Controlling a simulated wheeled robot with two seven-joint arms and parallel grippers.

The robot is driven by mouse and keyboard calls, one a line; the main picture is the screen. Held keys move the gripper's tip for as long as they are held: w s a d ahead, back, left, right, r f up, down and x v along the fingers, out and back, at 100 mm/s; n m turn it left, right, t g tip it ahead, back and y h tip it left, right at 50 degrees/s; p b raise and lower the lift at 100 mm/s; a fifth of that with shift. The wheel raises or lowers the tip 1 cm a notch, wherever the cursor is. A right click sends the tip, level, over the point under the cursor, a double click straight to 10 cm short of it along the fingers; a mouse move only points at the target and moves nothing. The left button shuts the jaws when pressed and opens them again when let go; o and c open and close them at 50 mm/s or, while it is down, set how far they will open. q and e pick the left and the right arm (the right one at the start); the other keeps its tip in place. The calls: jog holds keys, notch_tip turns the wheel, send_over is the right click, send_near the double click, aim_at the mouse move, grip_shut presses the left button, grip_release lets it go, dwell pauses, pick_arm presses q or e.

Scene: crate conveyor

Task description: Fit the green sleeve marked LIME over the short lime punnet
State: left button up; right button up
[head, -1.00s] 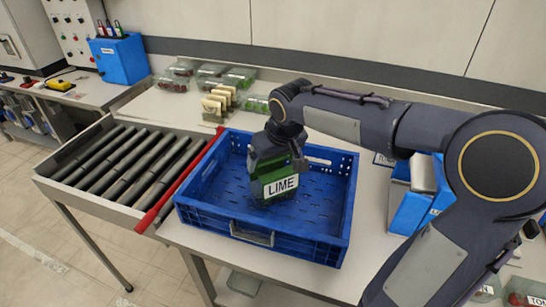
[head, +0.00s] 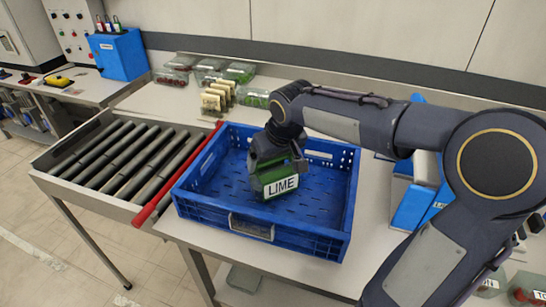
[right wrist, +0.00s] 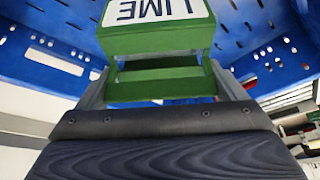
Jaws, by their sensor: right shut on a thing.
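The green sleeve (head: 277,192) with the white LIME label is in my right gripper (head: 275,166), low inside the blue crate (head: 205,207). In the right wrist view the sleeve (right wrist: 155,85) sits between the fingers, its label upside down, with the crate wall behind it. The gripper is shut on the sleeve. I cannot tell whether a punnet is inside it or whether it touches the crate floor. Green-filled punnets (head: 240,72) stand at the back of the table; I cannot tell which is the short one. My left gripper is not in view.
A roller conveyor (head: 125,160) with a red bar (head: 165,190) adjoins the crate's left. Cream cards (head: 215,98) and red-filled punnets (head: 170,77) stand behind. A blue box (head: 412,205) is right of the crate, beside my arm. The crate floor around the sleeve looks empty.

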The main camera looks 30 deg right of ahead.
jog(key=shift+f, duration=0.2)
dwell(0.4)
jog(key=shift+f+b, duration=0.85)
jog(key=shift+f, duration=0.05)
jog(key=o, duration=0.7)
jog(key=shift+r, duration=0.1)
jog(key=shift+r+p, duration=2.9)
jog(key=shift+r, duration=0.55)
